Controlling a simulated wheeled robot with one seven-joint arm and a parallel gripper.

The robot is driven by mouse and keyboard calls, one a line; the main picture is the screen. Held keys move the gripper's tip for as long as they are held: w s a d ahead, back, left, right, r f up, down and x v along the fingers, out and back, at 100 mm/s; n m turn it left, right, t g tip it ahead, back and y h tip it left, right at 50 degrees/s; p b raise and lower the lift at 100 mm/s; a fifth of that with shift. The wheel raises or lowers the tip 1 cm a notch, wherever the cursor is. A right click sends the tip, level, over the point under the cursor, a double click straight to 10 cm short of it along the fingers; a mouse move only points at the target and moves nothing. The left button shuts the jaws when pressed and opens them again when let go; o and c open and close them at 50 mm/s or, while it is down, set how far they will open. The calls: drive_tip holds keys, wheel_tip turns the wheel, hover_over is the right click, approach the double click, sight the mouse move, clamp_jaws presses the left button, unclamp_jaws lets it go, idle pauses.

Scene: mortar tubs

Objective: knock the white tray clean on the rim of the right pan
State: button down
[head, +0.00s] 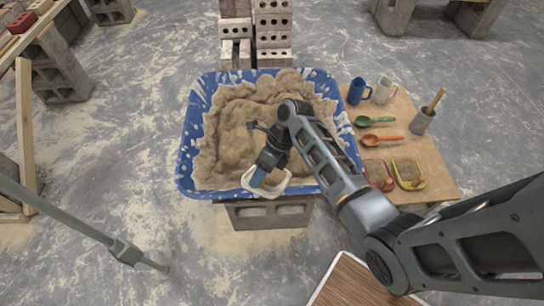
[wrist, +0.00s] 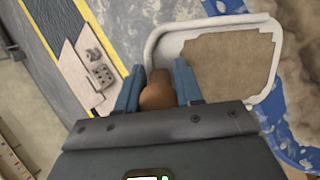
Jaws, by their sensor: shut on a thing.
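The white tray (head: 273,191) is over the near rim of the blue pan (head: 190,155). In the wrist view the white tray (wrist: 182,48) has a layer of sandy mortar over much of its inside. My gripper (head: 258,178) is shut on the tray's brown handle (wrist: 158,92), which sits between the blue fingers. The blue pan is heaped with sandy mortar and has pale splashes on its rim. I cannot tell whether the tray touches the rim. Only one large pan shows, so I cannot tell a left from a right one.
A wooden board (head: 430,165) right of the pan holds two mugs, two spoons, a grey pot (head: 422,121), and red and yellow trays with mortar. Stacked blocks (head: 272,35) stand behind the pan. A grey pole (head: 75,226) crosses the left foreground. Floor at left is open.

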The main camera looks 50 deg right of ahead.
drive_tip(key=shift+a, duration=0.2)
drive_tip(key=shift+f, duration=1.1)
wheel_tip(320, 180, down, 2)
drive_tip(key=shift+f+b, duration=0.2)
drive_tip(key=shift+b, duration=1)
wheel_tip(320, 180, down, 5)
drive_tip(key=b, duration=0.3)
wheel_tip(320, 180, up, 5)
drive_tip(key=p, duration=0.5)
drive_tip(key=shift+r, duration=0.2)
